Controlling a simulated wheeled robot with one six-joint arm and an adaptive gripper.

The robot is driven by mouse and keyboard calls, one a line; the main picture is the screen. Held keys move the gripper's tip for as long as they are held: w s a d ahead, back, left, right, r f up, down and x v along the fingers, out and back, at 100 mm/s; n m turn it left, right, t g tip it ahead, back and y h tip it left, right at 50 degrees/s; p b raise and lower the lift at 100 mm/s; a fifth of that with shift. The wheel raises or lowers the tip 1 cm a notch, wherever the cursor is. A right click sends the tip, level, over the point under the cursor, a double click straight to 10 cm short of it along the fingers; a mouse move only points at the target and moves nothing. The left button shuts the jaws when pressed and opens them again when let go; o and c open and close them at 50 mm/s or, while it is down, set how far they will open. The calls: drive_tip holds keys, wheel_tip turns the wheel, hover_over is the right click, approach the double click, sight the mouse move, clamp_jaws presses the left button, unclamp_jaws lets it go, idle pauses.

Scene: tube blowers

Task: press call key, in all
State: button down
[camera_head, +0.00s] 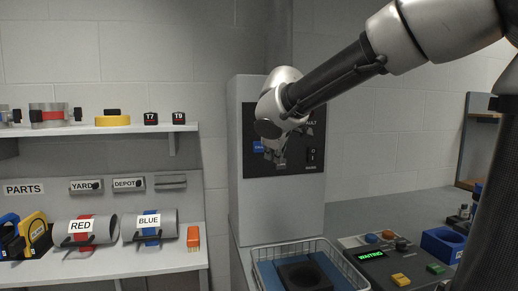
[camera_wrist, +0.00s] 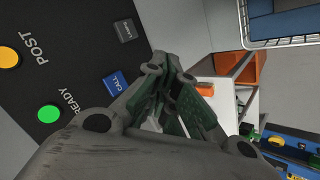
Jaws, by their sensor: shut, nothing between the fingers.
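The blue call key (camera_wrist: 117,83), lettered CALL, sits on a black panel (camera_wrist: 70,75) in the wrist view. In the head view a blue key (camera_head: 258,147) shows on the same kind of black panel, on a tall grey cabinet (camera_head: 250,205), just left of my gripper. My gripper (camera_head: 281,160) is in front of this panel and hides part of it. In the wrist view my gripper (camera_wrist: 170,66) is shut and empty, its fingertips to the right of the call key. I cannot tell how far the tips are from the panel.
A yellow POST light (camera_wrist: 8,57), a green READY light (camera_wrist: 48,114) and a dark key (camera_wrist: 124,30) share the panel. A wire basket (camera_head: 300,250) and a control box (camera_head: 378,256) stand below. Shelves at left hold RED (camera_head: 80,226) and BLUE (camera_head: 148,220) tubes.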

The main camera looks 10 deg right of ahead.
sight(259, 147)
drive_tip(key=w, duration=0.8)
drive_tip(key=shift+w, duration=0.35)
drive_tip(key=shift+w, duration=0.1)
idle(1.1)
drive_tip(key=shift+w, duration=0.3)
